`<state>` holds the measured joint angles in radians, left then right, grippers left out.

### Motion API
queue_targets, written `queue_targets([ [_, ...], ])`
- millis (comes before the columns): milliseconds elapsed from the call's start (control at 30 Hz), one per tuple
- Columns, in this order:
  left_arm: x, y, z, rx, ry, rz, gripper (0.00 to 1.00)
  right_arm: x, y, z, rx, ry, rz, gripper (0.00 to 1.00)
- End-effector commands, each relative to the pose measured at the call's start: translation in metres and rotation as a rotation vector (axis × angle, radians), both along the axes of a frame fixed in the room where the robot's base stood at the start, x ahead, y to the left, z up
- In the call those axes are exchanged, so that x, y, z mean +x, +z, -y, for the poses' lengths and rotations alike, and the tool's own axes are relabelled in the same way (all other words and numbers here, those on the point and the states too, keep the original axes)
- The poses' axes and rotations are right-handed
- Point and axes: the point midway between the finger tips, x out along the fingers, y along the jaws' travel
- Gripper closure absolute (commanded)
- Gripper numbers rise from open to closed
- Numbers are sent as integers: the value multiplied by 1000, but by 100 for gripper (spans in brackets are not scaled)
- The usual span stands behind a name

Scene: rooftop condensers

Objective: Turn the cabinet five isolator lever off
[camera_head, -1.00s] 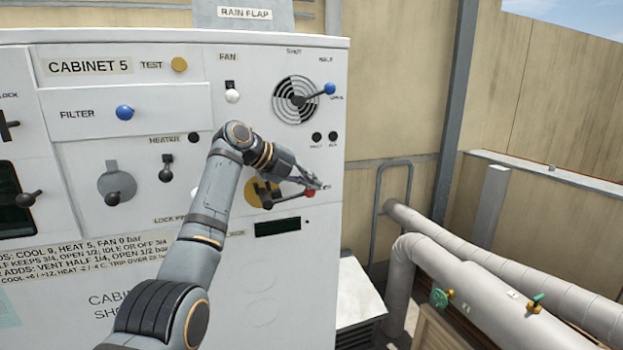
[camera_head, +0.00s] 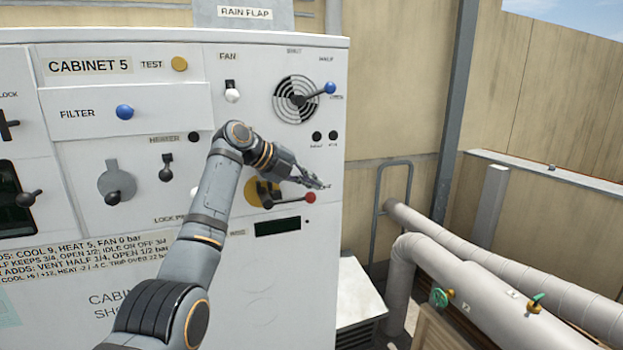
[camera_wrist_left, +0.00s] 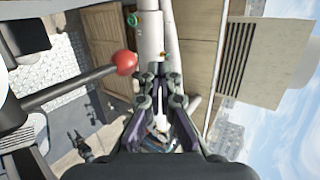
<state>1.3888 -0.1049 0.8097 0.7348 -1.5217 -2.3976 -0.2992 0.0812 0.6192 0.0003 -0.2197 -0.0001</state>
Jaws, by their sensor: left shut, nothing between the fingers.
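The cabinet five panel (camera_head: 130,250) shows an isolator lever (camera_head: 290,200) on a yellow disc (camera_head: 251,190) at its lower right. The lever is black with a red ball knob (camera_head: 310,197) and points right, nearly level. My left gripper (camera_head: 319,185) is just above and beside the knob, its fingers shut and empty. In the left wrist view the red knob (camera_wrist_left: 124,62) and dark lever arm (camera_wrist_left: 70,87) lie left of the shut fingers (camera_wrist_left: 161,75), apart from them. My left forearm hides part of the yellow disc. My right gripper is not in view.
Above are a blue-knobbed vent lever (camera_head: 329,88) and a fan switch (camera_head: 231,92). A dark display (camera_head: 278,227) sits below the isolator. Pipes (camera_head: 430,265) with valves and a metal rail (camera_head: 377,205) stand right of the cabinet.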

Motion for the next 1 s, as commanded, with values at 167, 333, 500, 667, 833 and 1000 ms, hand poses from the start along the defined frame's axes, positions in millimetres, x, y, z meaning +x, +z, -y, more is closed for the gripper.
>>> queue_targets([
  [167, -7, 9, -13, -1, 3, 1, 100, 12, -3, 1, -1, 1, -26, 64],
  [333, -24, 28, -41, 3, 4, 3, 100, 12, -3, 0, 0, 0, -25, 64],
  [500, -42, 47, -67, 5, 3, 1, 100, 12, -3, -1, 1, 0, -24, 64],
  [667, -52, 59, -82, 4, 2, 2, 100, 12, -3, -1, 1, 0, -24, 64],
  [833, -55, 64, -87, 5, 1, 2, 100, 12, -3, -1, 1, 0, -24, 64],
  [1000, -56, 64, -87, 5, 1, 2, 100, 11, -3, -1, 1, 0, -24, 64],
])
